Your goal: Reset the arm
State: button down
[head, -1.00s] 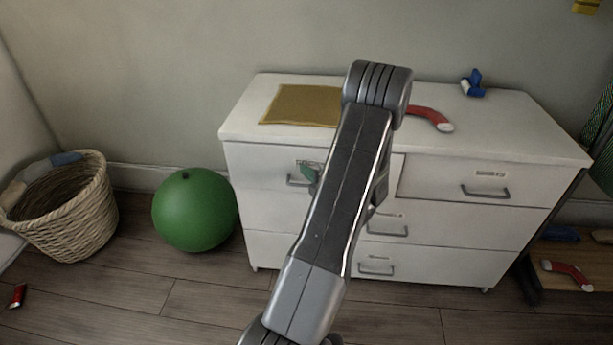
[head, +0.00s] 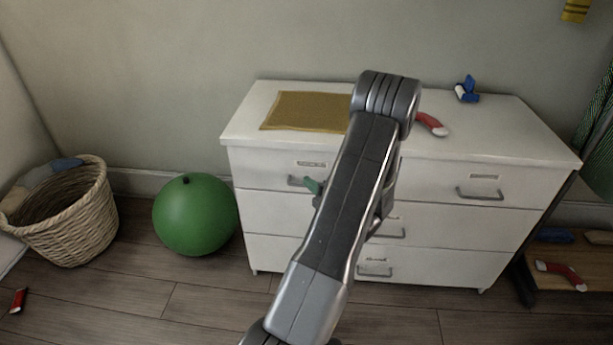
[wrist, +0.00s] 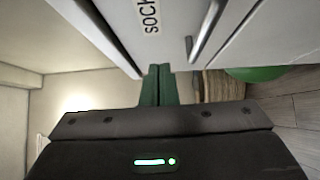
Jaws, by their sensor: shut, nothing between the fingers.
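My arm rises across the middle of the head view, its elbow in front of the white dresser (head: 470,221). My gripper (head: 313,186) shows only as a green fingertip left of my arm, by the upper left drawer; the rest is hidden behind the arm. In the wrist view my gripper's green fingers (wrist: 158,85) are together with nothing between them. They are close to the dresser front, where a label starting "SOCK" (wrist: 149,14) and a metal handle (wrist: 207,30) show. I cannot tell whether they touch it.
A mustard cloth (head: 303,111), a red-and-white item (head: 432,124) and a blue item (head: 467,90) lie on the dresser. A green ball (head: 195,214) and a wicker basket (head: 72,222) stand left. A small red item (head: 17,300) lies on the floor. A low wooden shelf (head: 548,277) is right.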

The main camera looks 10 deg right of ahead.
jog(key=v, duration=0.7)
jog(key=shift+s+d, duration=0.25)
jog(key=shift+w+f, duration=0.1)
send_near(300, 166)
jog(key=w+a, duration=0.1)
jog(key=a, duration=0.3)
jog(key=w, duration=0.1)
jog(key=w+d, duration=0.1)
jog(key=w, duration=0.1)
jog(key=shift+w+f+b, duration=0.1)
jog(key=shift+w+b, duration=0.1)
jog(key=shift+b, duration=0.2)
jog(key=shift+w, duration=0.35)
